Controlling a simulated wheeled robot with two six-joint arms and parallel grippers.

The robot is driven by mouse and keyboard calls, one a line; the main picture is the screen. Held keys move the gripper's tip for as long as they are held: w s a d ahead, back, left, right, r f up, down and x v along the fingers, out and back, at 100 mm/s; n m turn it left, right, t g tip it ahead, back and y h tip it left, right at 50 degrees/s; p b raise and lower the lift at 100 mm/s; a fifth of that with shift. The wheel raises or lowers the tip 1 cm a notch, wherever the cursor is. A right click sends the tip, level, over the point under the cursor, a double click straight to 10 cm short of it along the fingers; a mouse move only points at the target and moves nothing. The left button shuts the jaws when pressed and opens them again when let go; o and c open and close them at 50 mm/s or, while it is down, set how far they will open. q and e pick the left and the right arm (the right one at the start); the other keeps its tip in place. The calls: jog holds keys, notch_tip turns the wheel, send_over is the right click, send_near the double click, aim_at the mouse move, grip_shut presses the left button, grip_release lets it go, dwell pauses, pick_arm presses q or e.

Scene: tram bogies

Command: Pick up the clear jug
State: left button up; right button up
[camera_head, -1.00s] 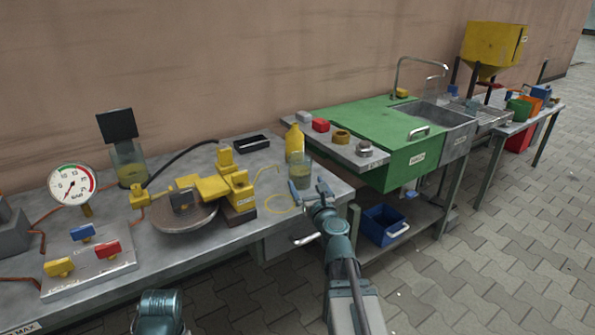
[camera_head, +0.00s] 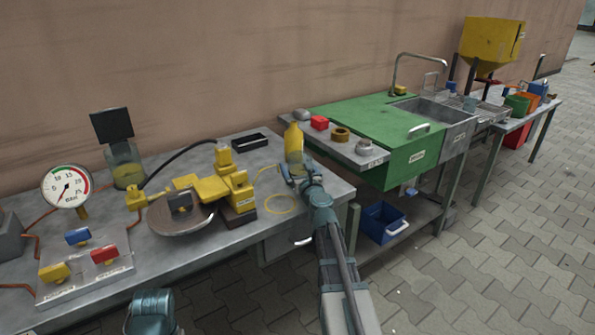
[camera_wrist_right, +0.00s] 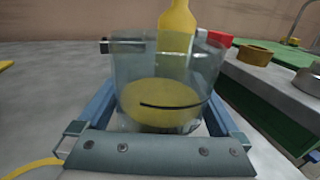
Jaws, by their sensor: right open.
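The clear jug (camera_wrist_right: 165,75) is see-through with yellow liquid (camera_wrist_right: 160,105) in its lower part, and it stands upright on the workbench. In the head view it is mostly hidden behind my right gripper (camera_head: 298,169). My right gripper is open, with one blue finger on each side of the jug in the right wrist view (camera_wrist_right: 160,110). I cannot tell whether the fingers touch its wall. My left gripper is not in view; only a teal part of my left arm shows at the bottom of the head view.
A yellow bottle (camera_head: 293,143) stands just behind the jug. A yellow hose loop (camera_head: 279,204) lies left of it, beside a yellow clamp device (camera_head: 238,190).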

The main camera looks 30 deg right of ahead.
jog(key=shift+s, duration=0.1)
jog(key=shift+c, duration=0.2)
jog(key=c, duration=1)
jog(key=shift+r, duration=0.25)
notch_tip(320, 180, up, 10)
jog(key=p, duration=1)
jog(key=shift+f, duration=0.25)
